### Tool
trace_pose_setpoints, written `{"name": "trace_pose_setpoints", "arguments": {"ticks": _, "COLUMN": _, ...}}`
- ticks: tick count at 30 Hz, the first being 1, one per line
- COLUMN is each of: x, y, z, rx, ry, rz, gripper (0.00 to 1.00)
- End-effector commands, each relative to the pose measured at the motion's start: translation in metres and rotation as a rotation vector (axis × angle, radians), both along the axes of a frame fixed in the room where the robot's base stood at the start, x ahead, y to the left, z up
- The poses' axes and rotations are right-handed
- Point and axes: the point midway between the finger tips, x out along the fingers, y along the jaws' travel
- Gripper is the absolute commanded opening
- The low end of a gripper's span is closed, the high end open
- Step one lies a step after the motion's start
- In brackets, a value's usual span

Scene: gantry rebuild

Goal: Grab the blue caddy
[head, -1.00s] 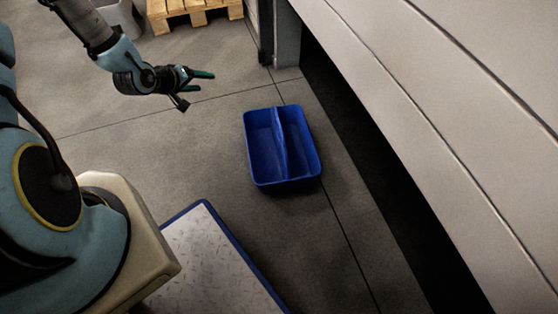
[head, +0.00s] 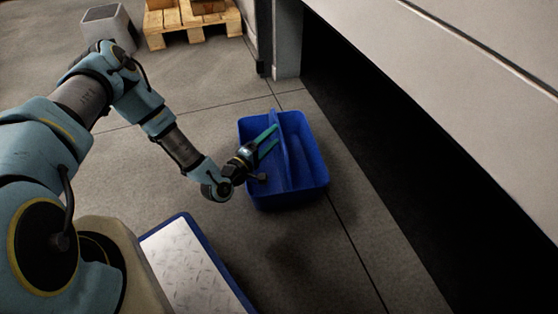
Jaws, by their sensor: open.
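The blue caddy (head: 312,178) is an open box with a raised divider along its middle, and it stands on the grey floor. Its compartments look empty, though my arm hides part of the left one. My gripper (head: 267,142) is open, with its green fingers over the left compartment and pointing toward the divider. I cannot tell whether the fingers touch the divider.
A large pale panel (head: 460,90) with a dark gap beneath it runs along the right. A wooden pallet (head: 190,22) and a grey bin (head: 108,27) stand at the back.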

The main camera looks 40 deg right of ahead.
Motion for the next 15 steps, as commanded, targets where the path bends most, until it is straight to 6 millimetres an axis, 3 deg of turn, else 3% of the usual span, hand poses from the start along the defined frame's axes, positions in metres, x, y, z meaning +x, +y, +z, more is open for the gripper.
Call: {"name": "trace_pose_setpoints", "arguments": {"ticks": 15, "x": 0.015, "y": -0.058, "z": 0.000, "rx": 0.001, "ry": -0.003, "rz": -0.001, "gripper": 0.65}}
